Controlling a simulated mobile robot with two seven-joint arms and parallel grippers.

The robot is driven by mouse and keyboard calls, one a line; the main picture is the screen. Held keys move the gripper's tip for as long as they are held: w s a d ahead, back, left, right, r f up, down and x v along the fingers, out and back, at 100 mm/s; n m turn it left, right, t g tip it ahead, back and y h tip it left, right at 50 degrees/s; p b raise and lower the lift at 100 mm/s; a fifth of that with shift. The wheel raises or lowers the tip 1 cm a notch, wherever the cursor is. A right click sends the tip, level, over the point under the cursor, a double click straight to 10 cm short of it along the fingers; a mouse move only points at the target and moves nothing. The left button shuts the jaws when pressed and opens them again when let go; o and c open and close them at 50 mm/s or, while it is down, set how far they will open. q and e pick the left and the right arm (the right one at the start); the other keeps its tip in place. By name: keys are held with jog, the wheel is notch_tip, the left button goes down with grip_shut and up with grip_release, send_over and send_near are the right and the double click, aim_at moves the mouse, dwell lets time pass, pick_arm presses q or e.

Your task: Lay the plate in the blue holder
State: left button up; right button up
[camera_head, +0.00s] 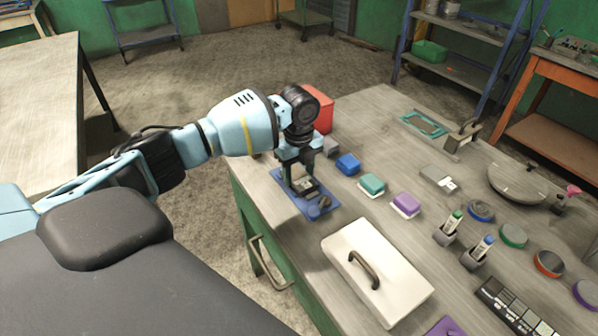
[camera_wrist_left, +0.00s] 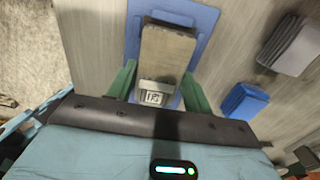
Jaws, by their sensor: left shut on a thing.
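The plate (camera_wrist_left: 168,52) is a flat grey-brown block with a small white label near my gripper's end. My left gripper (camera_wrist_left: 158,80) has its two green fingers on either side of the plate and is shut on it. The blue holder (camera_wrist_left: 204,22) shows beneath and around the plate in the left wrist view. In the head view my left gripper (camera_head: 302,186) points down over the blue holder (camera_head: 284,204), at the left edge of the table. Whether the plate touches the holder's bottom I cannot tell. My right gripper is not in view.
A red box (camera_head: 320,108) stands behind my gripper. Blue (camera_head: 348,164), teal (camera_head: 372,184) and purple (camera_head: 406,203) blocks lie to the right. A white lidded case (camera_head: 375,262) with a handle lies nearer. The table's middle back has free room.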

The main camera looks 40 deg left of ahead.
aim_at(299, 177)
pick_arm(q)
jog(key=shift+f, duration=0.15)
jog(key=o, duration=1.4)
jog(key=shift+f, duration=0.1)
jog(key=shift+o, duration=0.2)
notch_tip(299, 177, up, 12)
jog(key=shift+p, duration=0.3)
